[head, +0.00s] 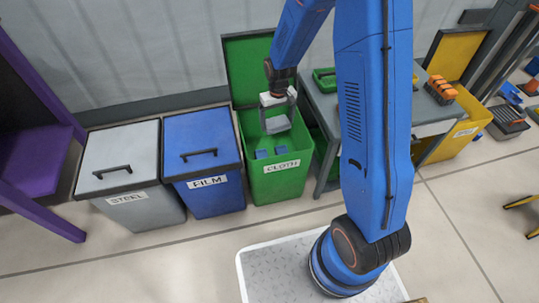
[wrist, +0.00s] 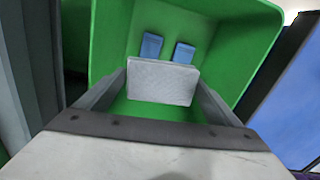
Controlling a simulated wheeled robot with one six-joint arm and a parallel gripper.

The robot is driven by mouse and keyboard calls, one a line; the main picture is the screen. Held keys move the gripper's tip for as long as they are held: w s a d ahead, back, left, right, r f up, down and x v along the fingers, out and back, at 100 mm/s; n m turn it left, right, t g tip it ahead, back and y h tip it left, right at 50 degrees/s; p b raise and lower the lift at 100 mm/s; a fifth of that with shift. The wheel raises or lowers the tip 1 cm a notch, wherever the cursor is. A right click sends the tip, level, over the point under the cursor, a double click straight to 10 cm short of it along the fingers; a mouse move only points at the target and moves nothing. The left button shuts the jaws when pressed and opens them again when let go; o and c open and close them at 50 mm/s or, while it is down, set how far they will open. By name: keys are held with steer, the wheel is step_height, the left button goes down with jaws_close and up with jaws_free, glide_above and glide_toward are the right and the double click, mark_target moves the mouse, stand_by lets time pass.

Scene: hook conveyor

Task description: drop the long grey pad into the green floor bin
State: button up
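The green floor bin (head: 279,183), labelled CLOTH, stands with its lid (head: 250,66) swung up against the wall. My gripper (head: 279,108) is over the bin's opening, pointing down. It is shut on the grey pad (head: 277,124), which hangs between the two fingers. In the wrist view the pad (wrist: 162,82) spans from one finger to the other, with the green bin's inside (wrist: 225,45) around and below it. Two blue pieces (wrist: 151,46) lie in the bin beyond the pad. The pad's full length cannot be told here.
A blue bin (head: 207,190) labelled FILM and a grey bin (head: 140,207) labelled STEEL stand to the left, lids shut. A grey table (head: 320,100) with a green tray stands right of the green bin. A yellow bin (head: 462,125) is farther right. A purple frame (head: 35,160) is at far left.

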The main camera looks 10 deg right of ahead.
steer(key=shift+o, duration=1)
steer(key=shift+r, duration=0.1)
step_height(320, 180, up, 17)
steer(key=shift+r, duration=0.15)
